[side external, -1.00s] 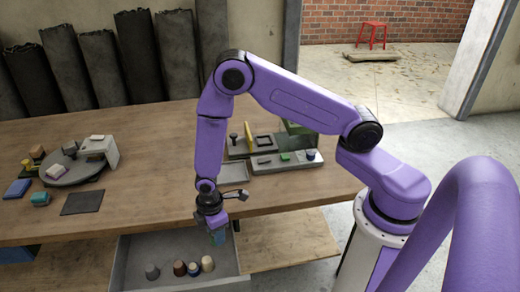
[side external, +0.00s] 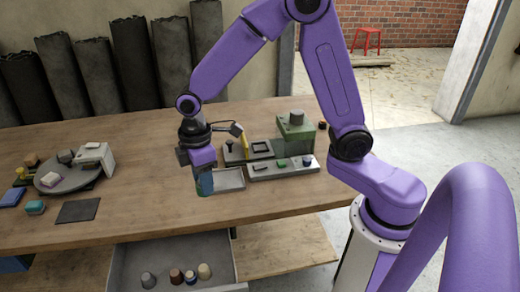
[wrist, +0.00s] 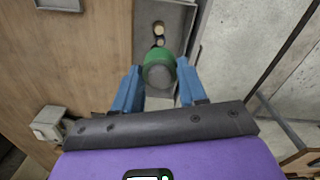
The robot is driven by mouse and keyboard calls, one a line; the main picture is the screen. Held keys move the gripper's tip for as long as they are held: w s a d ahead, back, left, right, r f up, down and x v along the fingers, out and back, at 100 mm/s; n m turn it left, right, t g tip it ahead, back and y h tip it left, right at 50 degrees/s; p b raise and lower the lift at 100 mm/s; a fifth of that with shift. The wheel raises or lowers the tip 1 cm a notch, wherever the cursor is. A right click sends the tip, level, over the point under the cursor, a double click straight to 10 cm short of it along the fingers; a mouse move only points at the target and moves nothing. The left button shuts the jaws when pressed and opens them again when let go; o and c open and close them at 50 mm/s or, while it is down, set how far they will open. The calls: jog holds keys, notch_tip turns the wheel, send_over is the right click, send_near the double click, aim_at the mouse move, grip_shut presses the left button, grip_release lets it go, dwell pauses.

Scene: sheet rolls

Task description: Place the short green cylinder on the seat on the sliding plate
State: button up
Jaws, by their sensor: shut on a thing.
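My gripper (side external: 205,184) is shut on the short green cylinder (wrist: 158,57). In the wrist view the green cylinder sits between my two blue fingertips, with its round grey end facing the camera. In the side view my gripper points down over the table, beside the left end of a shallow grey tray (side external: 232,181); the cylinder is hard to tell from the fingers there. A grey fixture (side external: 236,155) with a yellow upright and a black square frame stands behind the tray. I cannot tell for sure which part is the sliding plate or its seat.
A light grey strip (side external: 270,171) carries a green piece and a blue cup. A green block machine (side external: 296,138) stands behind it. An open drawer (side external: 125,265) holds several small cylinders. A round turntable (side external: 62,183) and dark mat (side external: 78,210) lie left. Bare table lies between.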

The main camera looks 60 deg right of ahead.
jog(key=w+d+m, duration=0.3)
jog(key=d+m, duration=0.2)
jog(key=d, duration=0.4)
jog(key=w+d+m, duration=0.2)
jog(key=d+m, duration=0.2)
jog(key=d, duration=0.6)
jog(key=s+d+m, duration=0.2)
jog(key=d+m, duration=0.2)
jog(key=d, duration=0.4)
jog(key=s+d+m, duration=0.3)
jog(key=d+m, duration=0.1)
jog(key=d, duration=0.5)
jog(key=w+d+f, duration=0.2)
jog(key=w+f, duration=0.1)
jog(key=f, duration=0.1)
jog(key=w+d+f, duration=0.2)
jog(key=w+f, duration=0.2)
jog(key=f, duration=0.1)
jog(key=w+d+f, duration=0.2)
jog(key=w+f, duration=0.2)
jog(key=f, duration=0.1)
jog(key=shift+w+d, duration=0.15)
jog(key=shift+d, duration=0.15)
jog(key=shift+w+d+f, duration=0.2)
jog(key=shift+w+f, duration=0.25)
jog(key=shift+f, duration=1.6)
jog(key=shift+f, duration=0.15)
